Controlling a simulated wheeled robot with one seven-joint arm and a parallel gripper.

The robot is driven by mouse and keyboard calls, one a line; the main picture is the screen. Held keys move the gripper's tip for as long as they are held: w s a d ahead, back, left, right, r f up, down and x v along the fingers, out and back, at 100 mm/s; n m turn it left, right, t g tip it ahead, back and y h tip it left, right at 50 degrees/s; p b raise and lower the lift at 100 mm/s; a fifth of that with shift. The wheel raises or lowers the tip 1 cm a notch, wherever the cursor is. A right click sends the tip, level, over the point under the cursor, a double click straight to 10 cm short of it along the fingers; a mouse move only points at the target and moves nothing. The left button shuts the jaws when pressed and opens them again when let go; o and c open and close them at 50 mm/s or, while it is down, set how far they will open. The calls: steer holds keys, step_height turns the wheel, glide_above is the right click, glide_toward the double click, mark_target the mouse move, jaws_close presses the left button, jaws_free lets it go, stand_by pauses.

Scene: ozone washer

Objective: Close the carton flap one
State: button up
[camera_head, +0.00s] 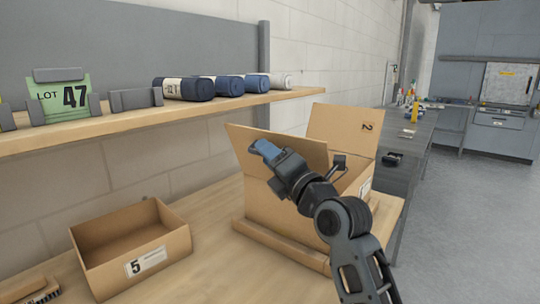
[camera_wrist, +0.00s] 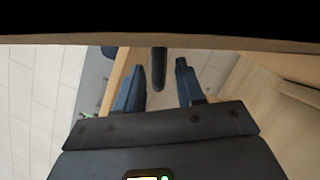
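An open cardboard carton (camera_head: 268,212) stands on the wooden bench. One flap (camera_head: 290,149) stands up and leans outward on its left side; no number shows on it. Another flap (camera_head: 345,125), marked 2, stands up at the back. My gripper (camera_head: 262,149) is at the upper edge of the unmarked flap, overlapping it in the head view; I cannot tell if it touches. In the wrist view the two blue fingers (camera_wrist: 160,88) are apart with nothing held between them. A brown cardboard edge (camera_wrist: 160,41) crosses the top there.
An open box marked 5 (camera_head: 134,262) sits on the bench (camera_head: 215,212) at left. A dark counter (camera_head: 405,158) lies behind right; the floor at right is clear.

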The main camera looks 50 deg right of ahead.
jaws_close()
stand_by(0.5)
